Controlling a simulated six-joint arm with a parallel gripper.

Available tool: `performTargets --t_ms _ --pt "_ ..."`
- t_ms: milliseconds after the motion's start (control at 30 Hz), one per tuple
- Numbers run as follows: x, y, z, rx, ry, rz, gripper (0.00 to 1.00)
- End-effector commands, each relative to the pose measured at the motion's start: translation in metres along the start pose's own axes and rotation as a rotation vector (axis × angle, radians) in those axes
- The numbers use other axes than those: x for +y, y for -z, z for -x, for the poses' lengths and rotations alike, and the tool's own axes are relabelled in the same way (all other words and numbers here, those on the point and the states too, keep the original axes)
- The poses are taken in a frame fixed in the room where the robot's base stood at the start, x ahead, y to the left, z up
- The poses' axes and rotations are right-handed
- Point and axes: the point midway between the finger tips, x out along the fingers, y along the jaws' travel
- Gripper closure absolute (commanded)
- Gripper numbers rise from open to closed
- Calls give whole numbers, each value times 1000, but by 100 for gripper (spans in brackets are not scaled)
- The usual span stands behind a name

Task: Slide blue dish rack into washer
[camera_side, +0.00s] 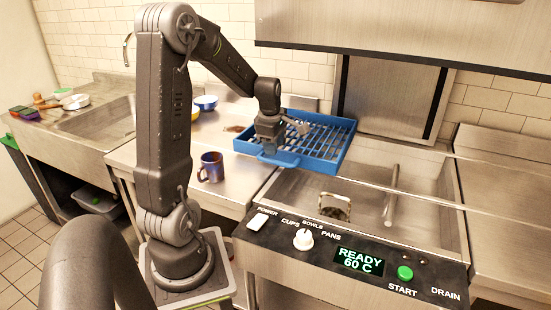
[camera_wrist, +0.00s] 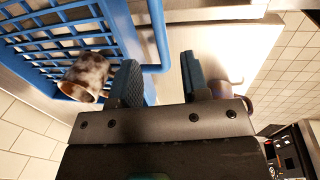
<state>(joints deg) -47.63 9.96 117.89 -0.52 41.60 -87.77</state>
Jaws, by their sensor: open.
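The blue dish rack (camera_side: 325,145) sits on the steel counter at the left edge of the washer (camera_side: 420,180). A speckled brown cup (camera_wrist: 85,75) lies in the rack in the wrist view. My gripper (camera_side: 270,150) is low at the rack's front left, by its blue handle (camera_side: 280,160). In the wrist view my gripper (camera_wrist: 160,82) has its fingers apart, and the handle bar (camera_wrist: 157,45) shows in the gap just beyond the fingertips. I cannot tell whether they touch. The washer's basin is open, and its panel display (camera_side: 358,259) reads READY 60 C.
A dark blue and brown mug (camera_side: 211,168) stands on the counter left of the rack; bowls (camera_side: 205,103) are behind it. The washer's control panel (camera_side: 330,245) runs along the front, with a knob (camera_side: 303,240) and green button (camera_side: 405,272). A sink (camera_side: 100,128) is at the left.

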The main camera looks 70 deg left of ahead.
Motion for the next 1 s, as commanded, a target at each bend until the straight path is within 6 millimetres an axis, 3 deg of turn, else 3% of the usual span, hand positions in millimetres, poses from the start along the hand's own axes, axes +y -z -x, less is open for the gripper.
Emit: performTargets --t_ms 100,300,733,1000 --pt "-1 0 -24 0 6 -1 58" --pt "0 0 -49 0 2 -2 58" --pt "0 0 -58 0 -1 -2 58" --pt "0 0 -57 0 -1 -2 84"
